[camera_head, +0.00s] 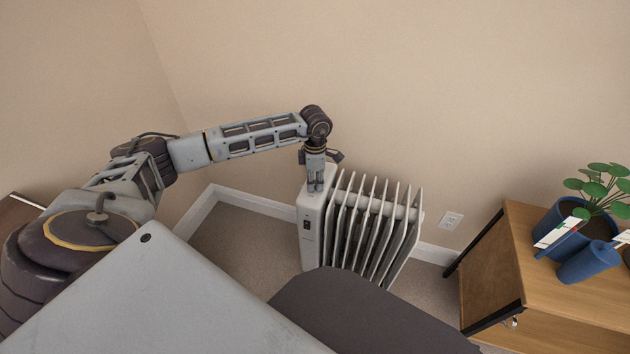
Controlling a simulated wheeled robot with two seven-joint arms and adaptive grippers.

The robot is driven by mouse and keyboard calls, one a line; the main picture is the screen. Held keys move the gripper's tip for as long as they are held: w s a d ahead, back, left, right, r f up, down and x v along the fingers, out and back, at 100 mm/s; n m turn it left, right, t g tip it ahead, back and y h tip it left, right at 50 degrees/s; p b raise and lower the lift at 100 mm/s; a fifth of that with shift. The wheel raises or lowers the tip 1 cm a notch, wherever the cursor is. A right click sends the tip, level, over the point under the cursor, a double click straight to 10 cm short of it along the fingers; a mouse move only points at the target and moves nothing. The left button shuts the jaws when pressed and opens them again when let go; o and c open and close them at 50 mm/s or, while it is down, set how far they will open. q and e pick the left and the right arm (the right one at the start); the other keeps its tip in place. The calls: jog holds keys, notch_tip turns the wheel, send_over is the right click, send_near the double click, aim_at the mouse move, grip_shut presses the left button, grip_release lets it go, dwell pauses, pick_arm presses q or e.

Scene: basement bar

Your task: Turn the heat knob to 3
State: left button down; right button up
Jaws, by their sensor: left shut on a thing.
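A white oil-filled radiator heater (309,228) with several upright fins stands on the carpet by the wall. The knob's marks and setting cannot be read. My right gripper is not in view.
A wooden cabinet (495,262) with a dark frame stands at the right. A wall outlet (451,220) is behind the heater. Carpet is free left of the heater.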

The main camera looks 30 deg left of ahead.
aim_at(315, 183)
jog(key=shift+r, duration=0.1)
pick_arm(q)
jog(key=c, duration=1.2)
grip_release()
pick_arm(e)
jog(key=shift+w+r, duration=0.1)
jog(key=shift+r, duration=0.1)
pick_arm(q)
jog(key=shift+o, duration=0.2)
jog(key=shift+r, duration=0.1)
notch_tip(315, 183, up, 12)
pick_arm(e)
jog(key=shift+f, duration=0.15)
